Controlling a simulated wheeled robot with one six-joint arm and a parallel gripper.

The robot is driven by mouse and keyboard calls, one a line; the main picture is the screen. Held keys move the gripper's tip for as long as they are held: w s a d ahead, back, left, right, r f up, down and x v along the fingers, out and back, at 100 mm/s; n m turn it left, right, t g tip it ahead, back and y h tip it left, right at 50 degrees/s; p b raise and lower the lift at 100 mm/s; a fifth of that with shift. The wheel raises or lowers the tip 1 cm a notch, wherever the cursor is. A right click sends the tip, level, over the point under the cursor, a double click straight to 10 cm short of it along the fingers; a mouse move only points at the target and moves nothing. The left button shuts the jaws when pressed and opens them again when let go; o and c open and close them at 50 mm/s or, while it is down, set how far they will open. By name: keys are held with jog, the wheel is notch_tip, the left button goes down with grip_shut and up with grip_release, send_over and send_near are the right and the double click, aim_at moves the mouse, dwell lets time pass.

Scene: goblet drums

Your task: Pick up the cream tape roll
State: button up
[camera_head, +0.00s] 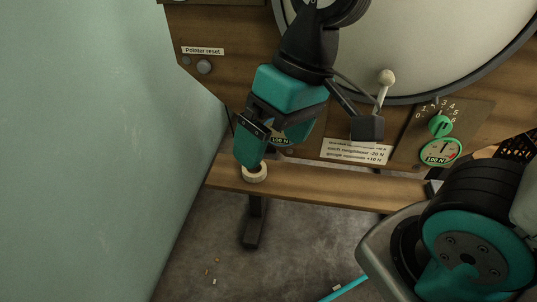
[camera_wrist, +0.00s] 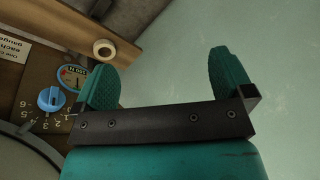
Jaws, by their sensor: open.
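The cream tape roll (camera_head: 255,176) lies on the narrow wooden shelf (camera_head: 330,191) below the panel, near the shelf's left end. In the head view the tip of one teal finger covers part of its upper edge. In the wrist view the cream tape roll (camera_wrist: 104,49) shows just past the tip of the left finger, not centred between the fingers. My gripper (camera_head: 271,149) is open and empty; in the wrist view the gap of my gripper (camera_wrist: 166,62) shows only the pale wall behind. I cannot tell whether the finger touches the roll.
The wooden panel above the shelf carries a green knob (camera_head: 440,126), a gauge (camera_head: 440,152), a white-tipped lever (camera_head: 386,78) and a large pale disc (camera_head: 425,40). A pale green wall (camera_head: 90,150) stands close on the left. Small bits lie on the floor (camera_head: 300,240).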

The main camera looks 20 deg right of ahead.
jog(key=w+d+f+m+h+p, duration=0.25)
jog(key=w+f+m, duration=0.35)
jog(key=w+m, duration=0.3)
jog(key=w+d+f+m+h+p, duration=0.1)
jog(key=w+d+f+m+p, duration=0.15)
jog(key=w+f+m, duration=0.7)
jog(key=f+b, duration=0.1)
jog(key=f, duration=0.2)
jog(key=w+f+n+b, duration=0.1)
jog(key=f, duration=0.2)
jog(key=w+f+n+b, duration=0.1)
jog(key=f, duration=0.2)
jog(key=shift+a, duration=0.4)
jog(key=f+b, duration=0.1)
jog(key=f, duration=0.1)
jog(key=f+b, duration=0.1)
jog(key=f, duration=0.2)
jog(key=shift+w+f, duration=0.2)
jog(key=shift+f, duration=0.1)
jog(key=c, duration=1)
jog(key=shift+r, duration=0.1)
jog(key=shift+c, duration=0.2)
